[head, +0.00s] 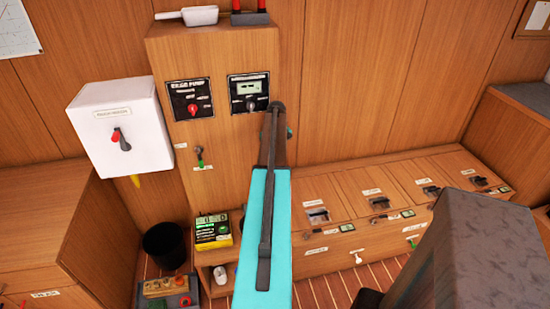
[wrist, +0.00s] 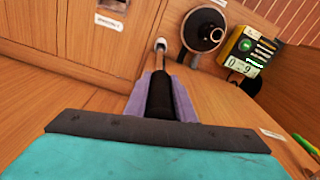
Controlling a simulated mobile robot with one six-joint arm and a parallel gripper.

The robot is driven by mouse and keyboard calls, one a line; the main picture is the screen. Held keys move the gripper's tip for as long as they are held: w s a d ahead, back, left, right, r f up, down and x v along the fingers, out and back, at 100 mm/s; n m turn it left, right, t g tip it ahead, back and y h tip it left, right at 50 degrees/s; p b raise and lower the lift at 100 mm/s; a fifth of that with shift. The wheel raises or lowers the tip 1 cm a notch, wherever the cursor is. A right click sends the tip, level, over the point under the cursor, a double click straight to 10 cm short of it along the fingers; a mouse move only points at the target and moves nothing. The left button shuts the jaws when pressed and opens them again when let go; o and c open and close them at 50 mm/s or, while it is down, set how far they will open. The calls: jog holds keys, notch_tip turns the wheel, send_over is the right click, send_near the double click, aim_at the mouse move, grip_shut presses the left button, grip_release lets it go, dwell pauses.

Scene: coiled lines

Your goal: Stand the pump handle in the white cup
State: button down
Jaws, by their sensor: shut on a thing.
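In the wrist view, my gripper (wrist: 160,91) has its two purple fingers closed on the black grip of the pump handle (wrist: 159,97). The handle's thin shaft points away from me to a pale tip (wrist: 160,45). In the head view my arm hides the gripper and handle. A small white cup (head: 220,274) stands on the low wooden ledge, left of my arm and below the yellow box. A sliver of white, seemingly the cup (wrist: 219,3), shows at the wrist view's top edge, past a dark round fitting. The held handle is apart from it.
The dark round fitting (wrist: 203,29) sits beside the yellow display box (head: 213,231). A black bin (head: 165,245) and a button box (head: 167,287) are at lower left. Lockers with latches line the right. A dark grey block (head: 447,260) stands at lower right.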

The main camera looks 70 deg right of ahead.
jog(key=shift+f+b, duration=0.7)
jog(key=shift+f, duration=1.25)
dwell(0.5)
jog(key=c, duration=1)
grip_release()
jog(key=shift+r+p, duration=1.75)
jog(key=shift+r, duration=1.75)
jog(key=shift+s, duration=0.1)
